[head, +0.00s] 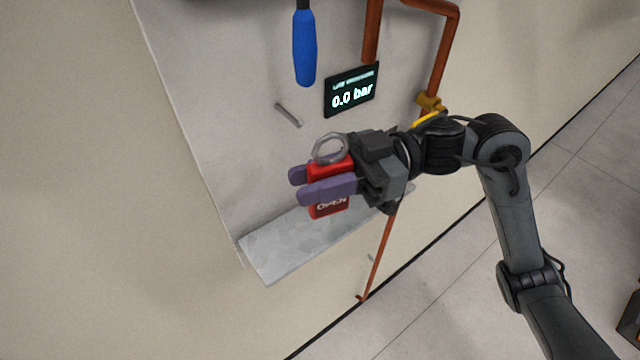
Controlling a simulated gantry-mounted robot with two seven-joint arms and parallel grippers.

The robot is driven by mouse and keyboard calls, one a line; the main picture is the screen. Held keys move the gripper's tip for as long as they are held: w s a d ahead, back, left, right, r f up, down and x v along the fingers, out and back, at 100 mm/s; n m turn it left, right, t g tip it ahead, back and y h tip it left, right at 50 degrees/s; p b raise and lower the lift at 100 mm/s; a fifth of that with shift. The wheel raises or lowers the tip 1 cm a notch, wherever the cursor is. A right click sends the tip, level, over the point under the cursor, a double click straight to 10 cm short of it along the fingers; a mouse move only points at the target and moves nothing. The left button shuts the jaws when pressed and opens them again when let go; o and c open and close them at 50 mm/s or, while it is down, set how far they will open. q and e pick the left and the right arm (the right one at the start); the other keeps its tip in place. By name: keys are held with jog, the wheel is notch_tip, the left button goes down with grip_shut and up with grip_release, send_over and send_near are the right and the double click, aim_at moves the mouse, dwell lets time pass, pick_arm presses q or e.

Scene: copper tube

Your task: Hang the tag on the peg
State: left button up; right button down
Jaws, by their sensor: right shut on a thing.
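The tag (329,207) is a red block with white lettering that appears to read "OPEN". A grey ring (330,148) stands at its top. My right gripper (312,184) is shut on the tag, with its purple fingers on either side of the red body. The peg (288,115) is a short grey rod on the grey wall panel, up and left of the ring in the picture. The ring and the peg are apart. My left gripper is not in view.
A grey shelf (268,262) juts out below the tag. A display (351,90) reading "0.0 bar" is right of the peg. A blue-handled tool (304,48) hangs above. Copper pipe (441,60) with a yellow-handled brass valve (429,103) runs at the right.

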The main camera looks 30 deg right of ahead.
jog(key=w+a+f, duration=0.1)
jog(key=w, duration=0.7)
jog(key=shift+w+a+f, duration=0.2)
jog(key=shift+a, duration=0.05)
dwell(0.6)
jog(key=shift+f, duration=0.1)
dwell(0.6)
jog(key=c, duration=1.1)
grip_release()
jog(key=shift+o, duration=1.3)
jog(key=shift+f, duration=0.1)
jog(key=shift+w, duration=0.1)
